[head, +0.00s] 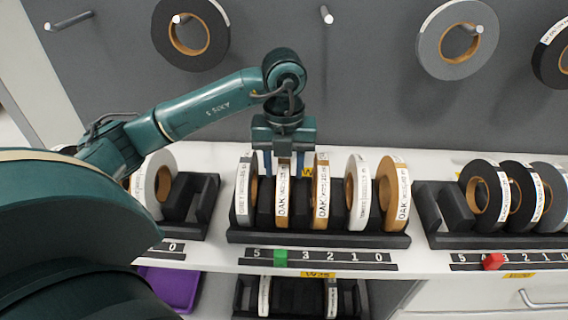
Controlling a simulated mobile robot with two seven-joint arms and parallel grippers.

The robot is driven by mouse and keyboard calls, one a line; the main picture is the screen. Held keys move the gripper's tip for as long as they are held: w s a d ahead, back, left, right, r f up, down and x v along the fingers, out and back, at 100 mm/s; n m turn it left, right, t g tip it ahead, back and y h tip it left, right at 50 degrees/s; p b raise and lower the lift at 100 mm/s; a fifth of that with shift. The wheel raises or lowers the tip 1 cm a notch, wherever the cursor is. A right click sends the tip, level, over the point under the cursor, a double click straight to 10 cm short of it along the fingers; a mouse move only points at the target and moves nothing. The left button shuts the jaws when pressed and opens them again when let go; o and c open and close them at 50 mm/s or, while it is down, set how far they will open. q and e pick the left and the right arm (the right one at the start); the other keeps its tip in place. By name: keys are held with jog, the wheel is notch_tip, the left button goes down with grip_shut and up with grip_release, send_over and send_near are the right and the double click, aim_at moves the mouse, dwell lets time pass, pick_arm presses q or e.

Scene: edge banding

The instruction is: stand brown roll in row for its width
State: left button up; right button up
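In the head view a rack (320,239) on the white shelf holds a row of upright rolls. My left gripper (284,172) points down over this rack, its two fingers on either side of a brown roll (283,195) labelled OAK. The fingers look spread wider than this roll, with a gap beside it. The roll stands upright in the row. Another brown OAK roll (321,192) stands just to its right, and one more (396,192) is at the right end. A grey roll (244,192) is at the left end, and a white one (357,192) is between brown ones. My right gripper is not in view.
A number strip (340,259) with a green marker (281,258) runs below the rack. A right rack (445,220) holds dark rolls above a red marker (493,261). Rolls hang on wall pegs above. A lower shelf has another rack (300,313) and a purple bin (175,288).

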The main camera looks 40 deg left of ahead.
pick_arm(q)
jog(key=shift+r, duration=0.1)
jog(key=shift+r+p, duration=0.25)
jog(key=shift+p, duration=0.05)
jog(key=shift+r, duration=0.35)
notch_tip(320, 180, up, 11)
jog(key=p, duration=0.1)
jog(key=shift+r, duration=0.15)
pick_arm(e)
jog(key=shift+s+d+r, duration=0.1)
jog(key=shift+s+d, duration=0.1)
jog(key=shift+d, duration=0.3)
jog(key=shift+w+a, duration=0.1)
